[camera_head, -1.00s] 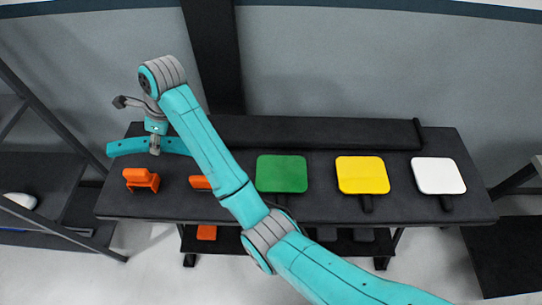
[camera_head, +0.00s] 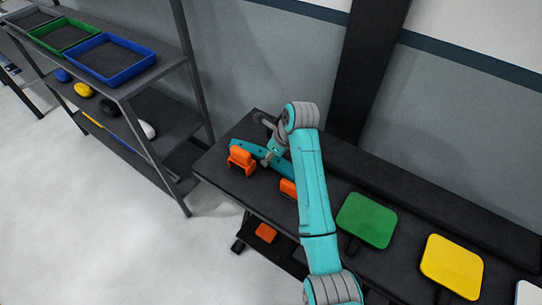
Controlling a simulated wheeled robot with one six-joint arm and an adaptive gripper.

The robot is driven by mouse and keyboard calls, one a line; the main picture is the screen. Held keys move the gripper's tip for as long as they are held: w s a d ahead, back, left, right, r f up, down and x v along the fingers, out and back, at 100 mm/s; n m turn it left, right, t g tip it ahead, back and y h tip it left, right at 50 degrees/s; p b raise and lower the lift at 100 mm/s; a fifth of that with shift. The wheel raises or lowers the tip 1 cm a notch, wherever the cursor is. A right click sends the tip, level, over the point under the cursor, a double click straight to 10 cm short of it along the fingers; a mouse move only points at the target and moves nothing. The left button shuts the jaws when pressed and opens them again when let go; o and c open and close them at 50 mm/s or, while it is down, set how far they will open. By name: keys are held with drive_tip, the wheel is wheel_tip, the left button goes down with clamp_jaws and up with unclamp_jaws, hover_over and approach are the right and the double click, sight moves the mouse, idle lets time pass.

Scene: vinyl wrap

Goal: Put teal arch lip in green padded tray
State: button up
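The teal arch lip (camera_head: 246,147) is a long, slightly curved teal piece at the left end of the dark table, behind an orange clamp-like block. My gripper (camera_head: 268,158) is at the lip's middle, with its fingers seeming closed around it. The fingertips are small and partly hidden, and I cannot tell whether the lip clears the table. The green padded tray (camera_head: 38,41) is a shallow tray with a green rim and dark inside, on the top of the shelf rack at upper left, far from my gripper. It looks empty.
The dark rack (camera_head: 150,86) also holds a blue-rimmed tray (camera_head: 117,77) next to the green one and a grey one beyond. An orange block (camera_head: 241,160) stands close to the lip. Open floor lies in front.

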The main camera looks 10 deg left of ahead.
drive_tip(key=shift+f, duration=0.35)
drive_tip(key=shift+f, duration=0.1)
drive_tip(key=o, duration=1.3)
